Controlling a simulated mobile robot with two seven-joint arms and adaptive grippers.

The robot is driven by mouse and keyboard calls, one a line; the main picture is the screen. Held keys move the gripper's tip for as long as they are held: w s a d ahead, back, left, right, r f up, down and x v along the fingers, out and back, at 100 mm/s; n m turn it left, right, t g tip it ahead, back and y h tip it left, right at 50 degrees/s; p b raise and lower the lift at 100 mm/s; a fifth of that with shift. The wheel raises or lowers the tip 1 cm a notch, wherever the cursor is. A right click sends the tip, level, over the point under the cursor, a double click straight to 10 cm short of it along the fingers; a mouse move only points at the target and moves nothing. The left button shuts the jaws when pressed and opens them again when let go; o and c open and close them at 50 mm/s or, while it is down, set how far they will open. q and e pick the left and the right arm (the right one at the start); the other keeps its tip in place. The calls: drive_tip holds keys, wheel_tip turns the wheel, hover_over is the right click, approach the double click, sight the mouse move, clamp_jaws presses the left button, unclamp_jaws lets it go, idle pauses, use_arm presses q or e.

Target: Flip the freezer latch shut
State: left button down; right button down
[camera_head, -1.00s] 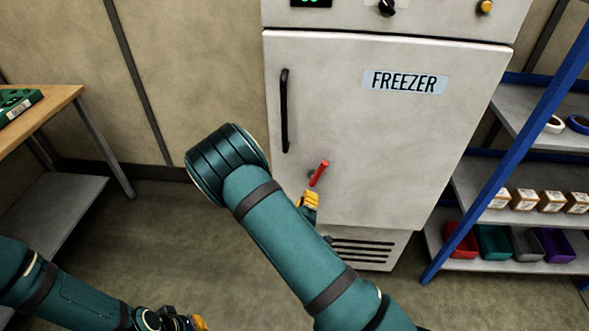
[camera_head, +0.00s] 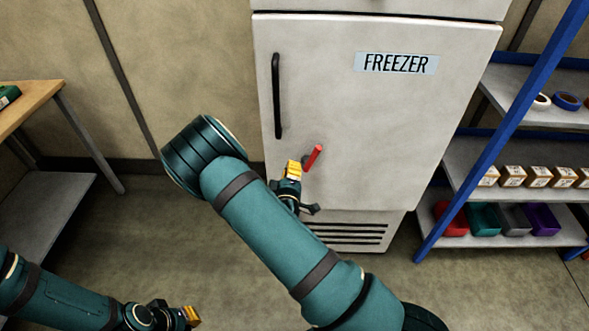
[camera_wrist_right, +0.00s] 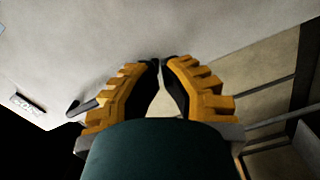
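The freezer (camera_head: 350,110) has a pale door with a black vertical handle (camera_head: 277,95) at its left side. The red latch (camera_head: 314,157) sits low on the door near its left edge. It slants, with its upper end to the right. My right gripper (camera_head: 293,167) is just left of and slightly below the latch, apart from it in the picture. In the right wrist view its yellow fingers (camera_wrist_right: 162,62) come together at the tips with nothing held. The latch cannot be made out there. My left gripper (camera_head: 191,316) is low at the left, away from the freezer; its opening is unclear.
A blue-framed shelf (camera_head: 500,150) with small boxes, coloured bins and tape rolls stands right of the freezer. A wooden-topped table (camera_head: 30,105) stands at the left. The floor between table and freezer is clear. A vent grille (camera_head: 345,233) lies below the door.

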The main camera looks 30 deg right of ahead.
sight(312, 156)
drive_tip(key=w+d, duration=0.1)
drive_tip(key=d, duration=0.1)
drive_tip(key=w+d, duration=0.2)
drive_tip(key=w+d+f, duration=0.1)
drive_tip(key=w+d, duration=0.1)
drive_tip(key=d, duration=0.1)
drive_tip(key=shift+w+f+b, duration=0.1)
drive_tip(key=shift+w+b, duration=0.1)
drive_tip(key=shift+b, duration=0.1)
drive_tip(key=shift+s+d+f, duration=0.15)
drive_tip(key=shift+s+d, duration=0.05)
drive_tip(key=shift+d, duration=0.25)
